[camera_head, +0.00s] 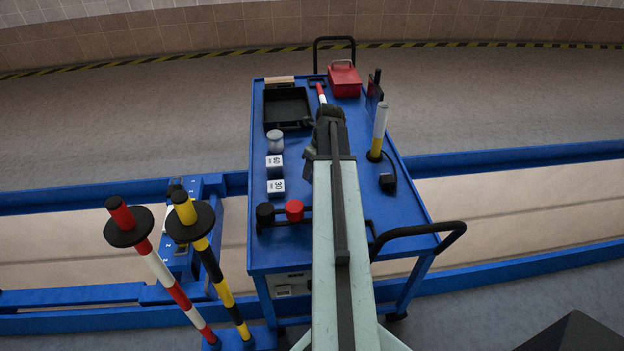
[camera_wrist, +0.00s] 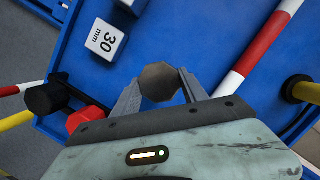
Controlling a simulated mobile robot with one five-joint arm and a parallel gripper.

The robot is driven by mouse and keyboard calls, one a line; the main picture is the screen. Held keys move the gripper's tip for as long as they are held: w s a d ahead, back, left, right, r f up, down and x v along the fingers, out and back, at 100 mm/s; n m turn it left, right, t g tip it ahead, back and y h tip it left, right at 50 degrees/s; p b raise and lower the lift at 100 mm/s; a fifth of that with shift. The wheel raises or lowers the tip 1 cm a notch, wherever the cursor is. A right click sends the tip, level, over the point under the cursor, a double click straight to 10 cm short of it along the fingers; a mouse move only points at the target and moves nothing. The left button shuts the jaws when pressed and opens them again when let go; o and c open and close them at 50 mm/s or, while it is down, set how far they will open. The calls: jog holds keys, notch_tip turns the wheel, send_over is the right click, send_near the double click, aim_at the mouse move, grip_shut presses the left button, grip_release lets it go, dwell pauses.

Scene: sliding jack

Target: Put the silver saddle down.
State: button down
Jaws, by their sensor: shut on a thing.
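My gripper (camera_wrist: 159,79) is shut on a grey, eight-sided piece, which I take for the silver saddle (camera_wrist: 160,84). The saddle sits between the two fingertips, over the blue cart top (camera_wrist: 190,25). Whether it touches the cart top or hangs above it, I cannot tell. In the head view my arm covers the saddle and the fingertips. The blue cart top (camera_head: 338,213) shows around my arm.
Left of my arm are a white 30 block (camera_head: 276,187), a 60 block (camera_head: 274,163), a silver jar-like piece (camera_head: 275,141), a black tray (camera_head: 287,107) and a red knob (camera_head: 294,210). A yellow-white post (camera_head: 379,132) stands right. Bare blue surface lies at front right.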

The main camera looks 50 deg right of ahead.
jog(key=b+x, duration=0.2)
jog(key=x, duration=0.1)
jog(key=shift+s, duration=0.35)
jog(key=shift+r+p, duration=0.2)
jog(key=shift+p, duration=0.1)
jog(key=shift+f, duration=0.25)
jog(key=c, duration=0.6)
grip_release()
jog(key=shift+r, duration=0.1)
jog(key=p+v, duration=1.1)
jog(key=v, duration=0.1)
jog(key=shift+r+p, duration=0.15)
jog(key=shift+p, duration=0.15)
